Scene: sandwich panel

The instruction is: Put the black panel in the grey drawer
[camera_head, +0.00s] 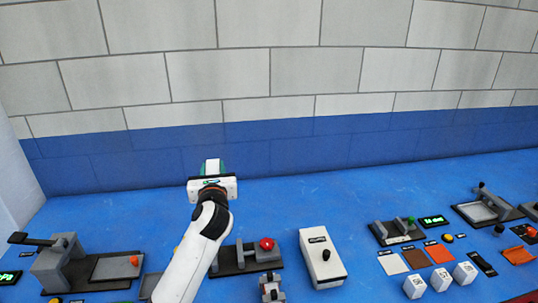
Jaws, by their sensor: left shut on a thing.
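My left gripper (212,167) is raised over the blue table near the wall, its arm coming up from the bottom. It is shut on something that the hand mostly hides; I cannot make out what. A flat black piece (482,262) lies on the table at the right; I cannot tell whether it is the black panel. A pale grey box (322,262) with a black knob and a label stands right of my arm. I cannot tell whether it is the grey drawer.
A grey lever device (62,262) stands at the left and a red-button device (247,256) beside my arm. White, brown and orange flat pieces (416,258), white cubes (440,281) and another device (485,208) fill the right. The table's back strip is clear.

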